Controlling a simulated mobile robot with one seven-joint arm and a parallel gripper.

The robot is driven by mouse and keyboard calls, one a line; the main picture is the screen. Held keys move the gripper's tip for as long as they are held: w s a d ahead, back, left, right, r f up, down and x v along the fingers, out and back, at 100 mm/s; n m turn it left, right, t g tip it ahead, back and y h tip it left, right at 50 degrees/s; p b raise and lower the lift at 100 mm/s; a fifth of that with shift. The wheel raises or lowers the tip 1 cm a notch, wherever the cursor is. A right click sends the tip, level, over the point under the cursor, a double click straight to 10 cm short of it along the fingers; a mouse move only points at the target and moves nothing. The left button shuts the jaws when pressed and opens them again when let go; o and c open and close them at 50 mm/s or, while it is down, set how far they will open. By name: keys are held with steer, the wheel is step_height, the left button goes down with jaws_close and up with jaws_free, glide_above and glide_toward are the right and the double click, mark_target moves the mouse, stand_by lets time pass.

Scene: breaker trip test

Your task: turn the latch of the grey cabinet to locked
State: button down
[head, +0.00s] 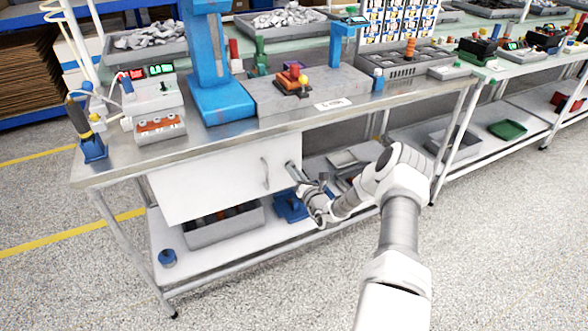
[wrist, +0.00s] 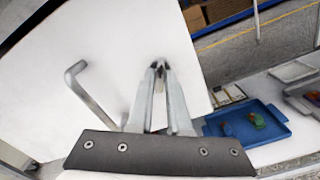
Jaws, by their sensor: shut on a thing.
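The cabinet (head: 210,180) hangs under the workbench top, and its pale front looks nearly white. A bent bar handle (head: 266,172) stands out from its front; the handle also shows in the wrist view (wrist: 88,92), left of my fingers and apart from them. My gripper (head: 295,173) is at the right part of the cabinet front. In the wrist view my gripper (wrist: 159,68) has its two fingers close together, shut on the small latch at the cabinet face. The fingers hide most of the latch, so I cannot tell its turn position.
A grey bin (head: 225,224) stands on the lower shelf under the cabinet. A blue tray (wrist: 247,128) with small parts lies right of my fingers in the wrist view. The workbench top (head: 240,128) overhangs the cabinet. The floor in front is clear.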

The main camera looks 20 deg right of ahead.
steer(key=n+p, duration=0.1)
steer(key=n, duration=0.5)
stand_by(0.6)
steer(key=c, duration=0.9)
jaws_free()
steer(key=shift+o, duration=0.2)
steer(key=s+p, duration=0.3)
steer(key=s, duration=1.4)
steer(key=shift+s+d, duration=0.2)
steer(key=shift+d, duration=0.1)
